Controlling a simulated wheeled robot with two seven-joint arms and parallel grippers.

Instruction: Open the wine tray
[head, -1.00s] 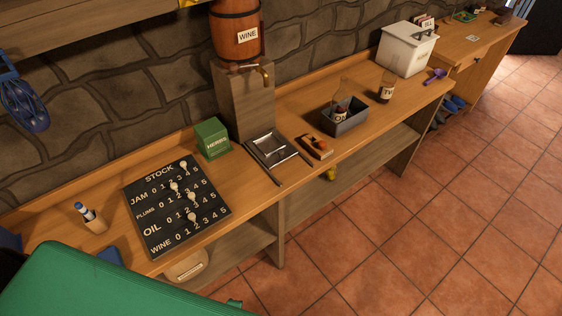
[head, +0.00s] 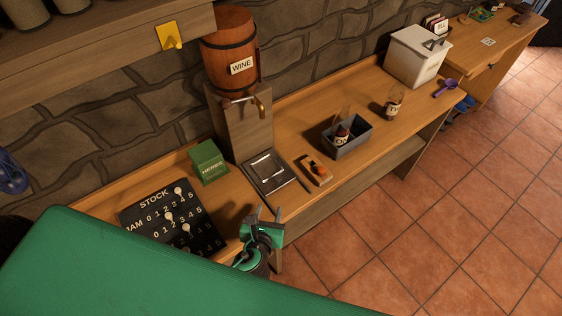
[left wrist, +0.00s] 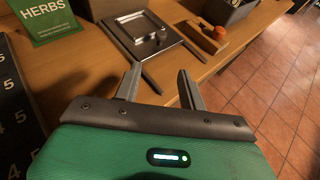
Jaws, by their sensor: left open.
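The wine tray (head: 270,173) is a flat, dark square tray with a shiny metal piece on top. It lies on the wooden counter below the tap of the wine barrel (head: 231,50). Two thin dark bars run from its front toward the counter edge. In the left wrist view the tray (left wrist: 127,33) is beyond my fingertips. My left gripper (head: 264,214) is open and empty at the counter's front edge, in front of the tray and apart from it. The left wrist view shows both fingers (left wrist: 158,86) spread. My right gripper is not in view.
A green herbs box (head: 208,162) stands left of the tray, with a black stock board (head: 203,225) nearer me. A wooden block with an orange-brown top (head: 315,169) lies close on the right, then a grey bin (head: 346,148) holding a bottle. Floor in front is clear.

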